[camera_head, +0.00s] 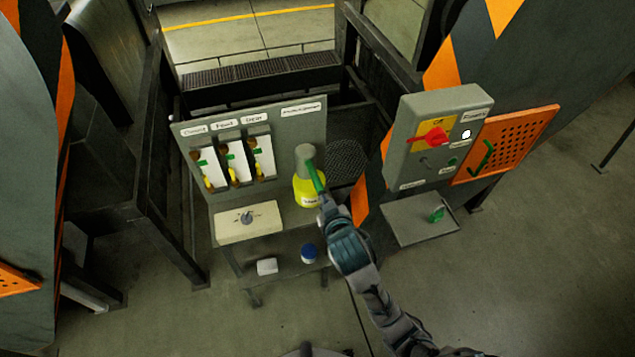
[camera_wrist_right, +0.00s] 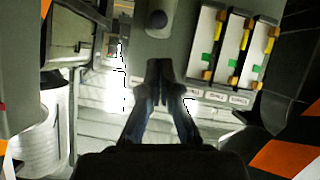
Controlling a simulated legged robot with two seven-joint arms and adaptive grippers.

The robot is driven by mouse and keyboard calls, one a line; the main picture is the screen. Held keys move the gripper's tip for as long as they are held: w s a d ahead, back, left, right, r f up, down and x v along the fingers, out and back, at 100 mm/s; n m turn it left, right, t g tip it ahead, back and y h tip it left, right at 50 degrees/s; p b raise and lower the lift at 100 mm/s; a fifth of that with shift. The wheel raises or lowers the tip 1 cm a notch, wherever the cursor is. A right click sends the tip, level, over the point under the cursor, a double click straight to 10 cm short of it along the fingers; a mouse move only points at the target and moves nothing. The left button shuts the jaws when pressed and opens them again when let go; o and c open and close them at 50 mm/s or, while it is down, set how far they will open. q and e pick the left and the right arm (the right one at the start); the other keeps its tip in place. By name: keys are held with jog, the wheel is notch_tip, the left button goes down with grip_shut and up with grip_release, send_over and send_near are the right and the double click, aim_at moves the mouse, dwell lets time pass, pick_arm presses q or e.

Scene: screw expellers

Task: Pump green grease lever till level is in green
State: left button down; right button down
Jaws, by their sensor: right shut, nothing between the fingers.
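The grease pump (camera_head: 306,192) has a yellow base and a grey cylinder on top. Its green lever (camera_head: 315,176) slants down toward the front right. My right gripper (camera_head: 323,203) is at or just below the lever's lower end; contact is unclear. In the wrist view my right gripper (camera_wrist_right: 164,68) has its fingers together, holding nothing. Three white level gauges (camera_head: 235,163) with green marks and yellow parts stand left of the pump; they also show in the wrist view (camera_wrist_right: 232,45). The exact levels are too small to read. My left gripper is not in view.
A grey control box (camera_head: 405,155) with a red switch (camera_head: 432,136) on yellow stands right of the pump. Below it is a tray (camera_head: 405,222) with a green item. A beige box (camera_head: 262,222) with a knob sits below the gauges. A blue-topped container (camera_head: 308,253) stands lower.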

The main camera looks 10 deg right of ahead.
jog(key=r, duration=0.2)
jog(key=a+r, duration=0.1)
jog(key=shift+w+a+r+t, duration=0.1)
jog(key=shift+w+r+t, duration=0.1)
jog(key=shift+w+t, duration=0.2)
jog(key=shift+w, duration=0.1)
jog(key=p, duration=0.2)
send_over(318, 188)
jog(key=a, duration=0.1)
notch_tip(318, 188, down, 4)
jog(key=f, duration=0.2)
jog(key=shift+d+f, duration=0.3)
jog(key=shift+f, duration=0.1)
jog(key=shift+d+f, duration=0.2)
jog(key=shift+f, duration=0.35)
